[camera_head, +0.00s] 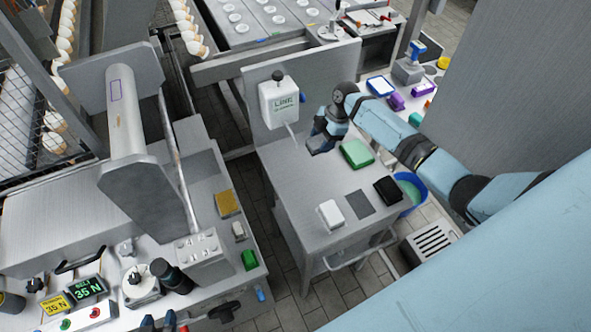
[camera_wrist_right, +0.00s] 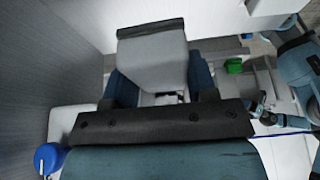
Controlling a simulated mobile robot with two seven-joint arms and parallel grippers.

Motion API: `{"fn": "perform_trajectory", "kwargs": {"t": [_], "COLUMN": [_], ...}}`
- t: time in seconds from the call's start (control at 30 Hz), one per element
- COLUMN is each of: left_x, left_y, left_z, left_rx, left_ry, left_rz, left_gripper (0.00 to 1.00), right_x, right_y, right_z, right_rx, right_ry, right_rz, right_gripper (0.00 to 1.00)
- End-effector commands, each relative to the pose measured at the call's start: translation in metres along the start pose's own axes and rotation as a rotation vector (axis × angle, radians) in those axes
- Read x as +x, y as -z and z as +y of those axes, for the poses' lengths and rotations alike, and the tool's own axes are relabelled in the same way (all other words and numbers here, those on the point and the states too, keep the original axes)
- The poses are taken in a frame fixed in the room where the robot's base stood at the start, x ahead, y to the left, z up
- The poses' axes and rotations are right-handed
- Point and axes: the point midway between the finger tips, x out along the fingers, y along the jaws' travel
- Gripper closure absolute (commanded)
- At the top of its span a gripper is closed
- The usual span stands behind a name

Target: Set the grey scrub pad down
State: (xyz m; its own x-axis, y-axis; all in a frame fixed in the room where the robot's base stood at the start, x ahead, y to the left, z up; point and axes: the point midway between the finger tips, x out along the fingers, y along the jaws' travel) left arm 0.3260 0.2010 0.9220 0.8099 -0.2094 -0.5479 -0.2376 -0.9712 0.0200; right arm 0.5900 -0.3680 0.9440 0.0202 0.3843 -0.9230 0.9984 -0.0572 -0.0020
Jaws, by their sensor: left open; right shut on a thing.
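My right gripper (camera_head: 320,143) is over the far part of the metal side table (camera_head: 310,185), in front of the white dispenser. In the right wrist view, its blue fingers (camera_wrist_right: 160,88) are shut on a grey pad (camera_wrist_right: 153,62) with a dark edge strip, which I take for the grey scrub pad. In the head view the pad is hard to make out at the fingers, and I cannot tell whether it touches the table. My left gripper (camera_head: 160,322) shows only partly at the bottom edge, open over the left bench.
The white dispenser (camera_head: 279,102) stands at the back. A blue bin (camera_head: 411,192) is at the right. The table's left front is clear.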

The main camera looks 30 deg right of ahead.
Motion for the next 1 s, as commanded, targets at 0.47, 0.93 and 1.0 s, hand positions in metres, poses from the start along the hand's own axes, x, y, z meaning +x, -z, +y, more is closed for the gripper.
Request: {"fn": "perform_trajectory", "kwargs": {"t": [0.47, 0.93, 1.0], "left_x": [0.048, 0.046, 0.046], "left_y": [-0.063, -0.060, -0.062], "left_z": [0.008, 0.005, 0.005], "left_rx": [0.026, 0.023, 0.023], "left_ry": [-0.040, -0.033, -0.033], "left_rz": [-0.006, 0.003, 0.002], "left_gripper": [0.57, 0.57, 0.57], "right_x": [0.094, 0.113, 0.118], "right_y": [-0.029, 0.019, 0.031], "right_z": [0.001, 0.000, 0.000], "right_rx": [-0.003, -0.002, -0.003], "right_ry": [-0.002, 0.000, -0.001], "right_rz": [0.002, 0.001, 0.002], "right_gripper": [0.70, 0.70, 0.70]}}
